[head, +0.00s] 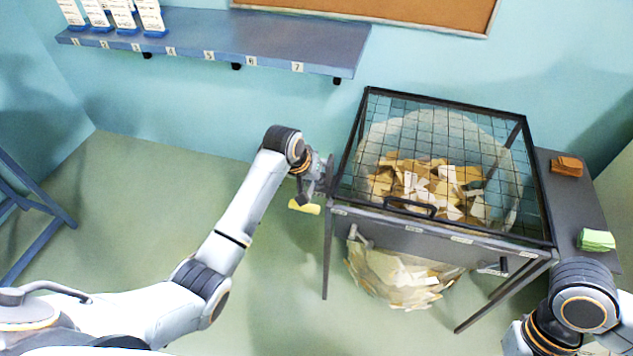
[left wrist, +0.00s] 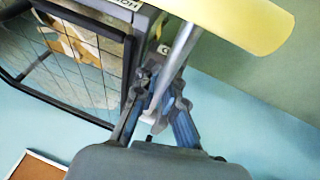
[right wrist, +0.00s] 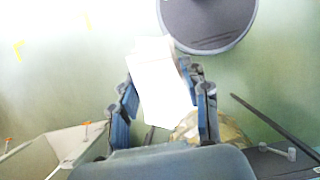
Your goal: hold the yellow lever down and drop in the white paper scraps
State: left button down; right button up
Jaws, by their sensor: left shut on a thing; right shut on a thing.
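A dark metal stand with a black mesh lid (head: 455,135) holds a clear bag with brown and white paper pieces (head: 430,190) inside; the lid lies down over the top. The yellow lever (head: 303,207) sticks out at the stand's left side. My left gripper (head: 318,180) is at it; in the left wrist view its fingers (left wrist: 160,108) are shut on the lever's metal rod, below the yellow plate (left wrist: 235,18). In the right wrist view my right gripper (right wrist: 163,100) is shut on white paper scraps (right wrist: 155,75). Its fingers are out of sight in the head view.
A side shelf (head: 575,205) on the stand's right bears a brown stack (head: 567,166) and a green stack (head: 596,239). The bag (head: 395,272) hangs below the stand. A blue wall shelf (head: 230,40) runs at the back left.

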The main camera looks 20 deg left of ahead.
pick_arm(q)
jog(key=c, duration=1.5)
grip_release()
jog(key=shift+w+a+r, duration=0.2)
jog(key=shift+a+r, duration=0.25)
jog(key=shift+a, duration=0.1)
jog(key=shift+o, duration=0.7)
jog(key=shift+s, duration=0.1)
pick_arm(e)
jog(key=shift+s+a+r, duration=0.1)
jog(key=shift+a, duration=0.05)
pick_arm(q)
jog(key=shift+s+f, duration=0.1)
pick_arm(e)
jog(key=shift+a, duration=0.1)
pick_arm(q)
jog(key=shift+d, duration=0.1)
jog(key=v, duration=1.2)
jog(key=shift+s, duration=0.1)
